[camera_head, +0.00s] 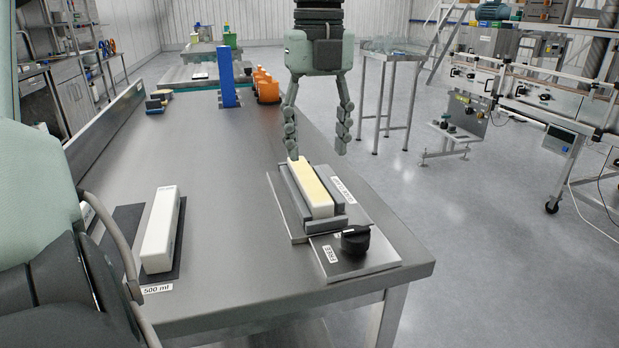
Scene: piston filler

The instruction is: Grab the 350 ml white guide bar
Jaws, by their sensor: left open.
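A white bar with a pale yellow top (314,188) lies in a grey clamp fixture on the right of the table. No 350 ml mark can be read on it. A second, all-white bar (161,228) lies on a dark mat on the left, with a "500 ml" label in front. My left gripper (318,150) hangs from the top of the view, fingers pointing down, open and empty. Its left finger appears near the far end of the yellow-topped bar; whether it touches cannot be told. My right gripper is not in view.
A black knob (355,239) is on the fixture's plate (376,258), beside a "FREE" label. A blue upright block (228,78) and orange pieces (266,87) stand at the table's far end. My arm covers the lower left. The table middle is clear.

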